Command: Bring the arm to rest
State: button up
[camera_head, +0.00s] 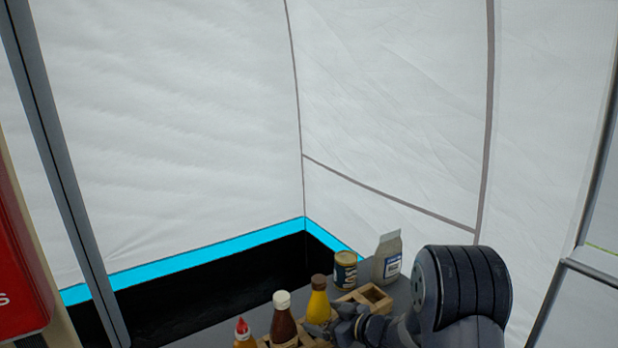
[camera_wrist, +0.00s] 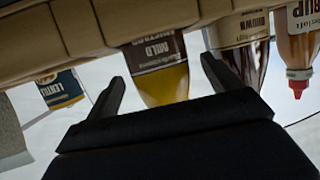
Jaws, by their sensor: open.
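My arm (camera_head: 462,290) reaches in from the lower right in the head view. My gripper (camera_wrist: 161,78) is open, its two dark fingers apart with nothing shut between them. In the head view its fingers are hard to make out beside the wooden crate. A yellow bottle (camera_head: 318,307) with a dark cap stands at the crate; in the wrist view the yellow bottle (camera_wrist: 163,92) shows between and beyond the fingertips. I cannot tell whether the fingers touch it.
A brown bottle (camera_head: 284,322) and a red-tipped squeeze bottle (camera_head: 243,338) stand left of the yellow one. The wooden crate (camera_wrist: 60,40) is close to my gripper. A can (camera_head: 345,268) and a carton (camera_head: 387,258) stand behind, near the white tent wall (camera_head: 390,120).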

jog(key=shift+x, duration=1.15)
jog(key=shift+w+a+r, duration=0.1)
jog(key=shift+a+r, duration=0.05)
jog(key=shift+r, duration=0.15)
